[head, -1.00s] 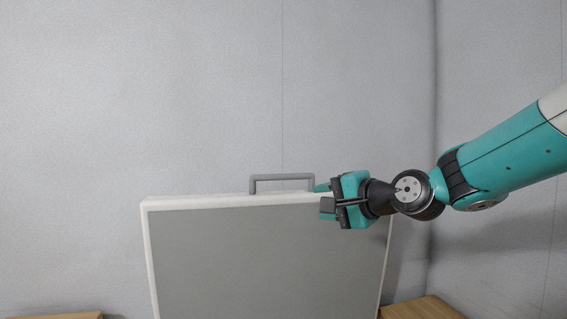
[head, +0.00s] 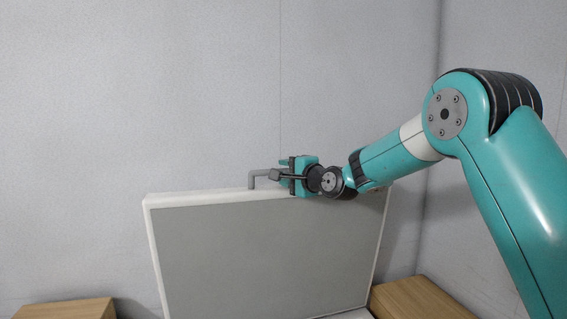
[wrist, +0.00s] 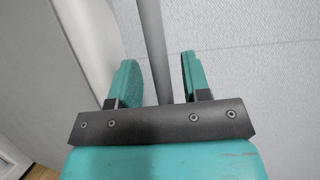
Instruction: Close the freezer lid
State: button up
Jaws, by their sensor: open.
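The freezer lid (head: 265,255) stands raised, its grey inner panel with a white rim facing me in the head view. A grey bar handle (head: 256,178) sticks up from its top edge. My gripper (head: 283,174) is at the right part of this handle and hides that part. In the wrist view the handle bar (wrist: 154,50) runs between the two teal fingers of my open gripper (wrist: 160,80), with a gap to each finger. The white lid edge (wrist: 70,45) shows at the left there.
Wooden surfaces stand low at the left (head: 65,312) and right (head: 420,302) of the freezer. A grey wall (head: 150,90) is behind the lid, with a corner at the right. The space above the lid is clear.

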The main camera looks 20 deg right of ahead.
jog(key=shift+x, duration=0.75)
grip_shut()
jog(key=shift+s+f, duration=0.1)
